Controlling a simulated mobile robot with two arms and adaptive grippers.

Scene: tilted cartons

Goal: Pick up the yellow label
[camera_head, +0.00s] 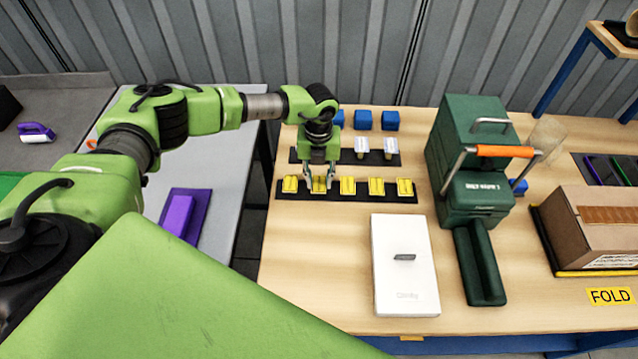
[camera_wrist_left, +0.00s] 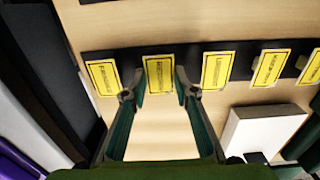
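Several yellow labels stand in a row on a black strip (camera_head: 333,197). My left gripper (camera_head: 320,174) is over the second label from the left (camera_head: 319,186), pointing down. In the left wrist view the gripper (camera_wrist_left: 160,94) is open, with one fingertip on either side of that label (camera_wrist_left: 159,76). I cannot tell whether the fingers touch it. The leftmost label (camera_head: 290,184) and the third label (camera_head: 347,186) are beside it, outside the fingers. My right gripper is not in view.
Behind is a second black strip (camera_head: 378,157) with white-topped pieces, then blue blocks (camera_head: 363,120). A white box (camera_head: 404,264) lies in front. A green press (camera_head: 477,190) with an orange handle stands to the right, beside a cardboard carton (camera_head: 598,227).

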